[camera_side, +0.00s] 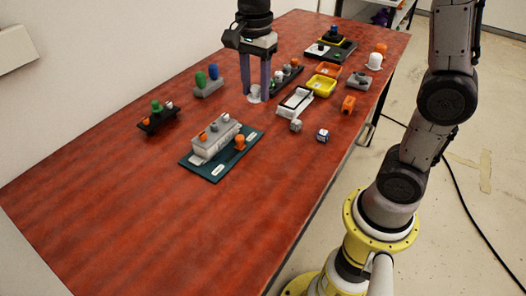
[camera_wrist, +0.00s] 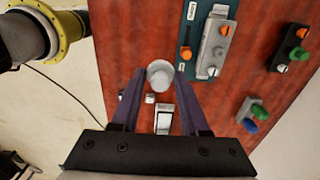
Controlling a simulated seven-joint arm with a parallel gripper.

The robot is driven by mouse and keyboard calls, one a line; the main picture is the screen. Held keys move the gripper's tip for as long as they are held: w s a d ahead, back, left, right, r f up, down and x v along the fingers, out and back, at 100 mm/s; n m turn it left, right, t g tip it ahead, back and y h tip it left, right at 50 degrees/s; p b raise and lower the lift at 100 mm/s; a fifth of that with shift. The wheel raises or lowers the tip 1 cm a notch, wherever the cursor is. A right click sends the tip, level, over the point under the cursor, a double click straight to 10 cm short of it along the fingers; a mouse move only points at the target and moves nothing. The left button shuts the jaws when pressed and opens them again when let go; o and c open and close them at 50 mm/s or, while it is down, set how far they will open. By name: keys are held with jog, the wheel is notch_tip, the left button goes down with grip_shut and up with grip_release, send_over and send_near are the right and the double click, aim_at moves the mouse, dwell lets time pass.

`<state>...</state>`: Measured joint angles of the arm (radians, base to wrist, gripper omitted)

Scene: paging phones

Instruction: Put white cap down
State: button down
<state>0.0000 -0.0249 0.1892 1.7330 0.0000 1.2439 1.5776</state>
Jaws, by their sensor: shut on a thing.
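A white cap (camera_side: 254,98) sits between the fingertips of my gripper (camera_side: 256,90), low over the red-brown table (camera_side: 130,200) or on it; I cannot tell whether it touches. In the wrist view the white cap (camera_wrist: 160,76) shows as a pale round piece between the purple-grey fingers of my gripper (camera_wrist: 160,73). The fingers are shut on it and point straight down. Its underside is hidden.
A grey block with orange and white knobs (camera_side: 216,138) lies on a teal plate in front. A stand with blue and green pegs (camera_side: 208,80) is left of the gripper. The table's front left is clear.

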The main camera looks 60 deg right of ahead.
jog(key=shift+f+m, duration=0.1)
jog(key=shift+m, duration=0.2)
jog(key=s+a+f, duration=0.2)
jog(key=s+f, duration=0.2)
jog(key=s, duration=0.8)
jog(key=s+a+f, duration=0.2)
jog(key=s+f, duration=0.2)
jog(key=s, duration=0.9)
send_over(276, 211)
jog(key=f, duration=0.8)
jog(key=shift+s+d+f, duration=0.2)
jog(key=shift+s+f, duration=0.15)
jog(key=shift+s, duration=0.05)
jog(key=shift+w+a+f, duration=0.1)
jog(key=shift+w+f, duration=0.2)
jog(key=shift+f, duration=0.2)
jog(key=shift+w+f, duration=0.1)
jog(key=shift+f, duration=1.45)
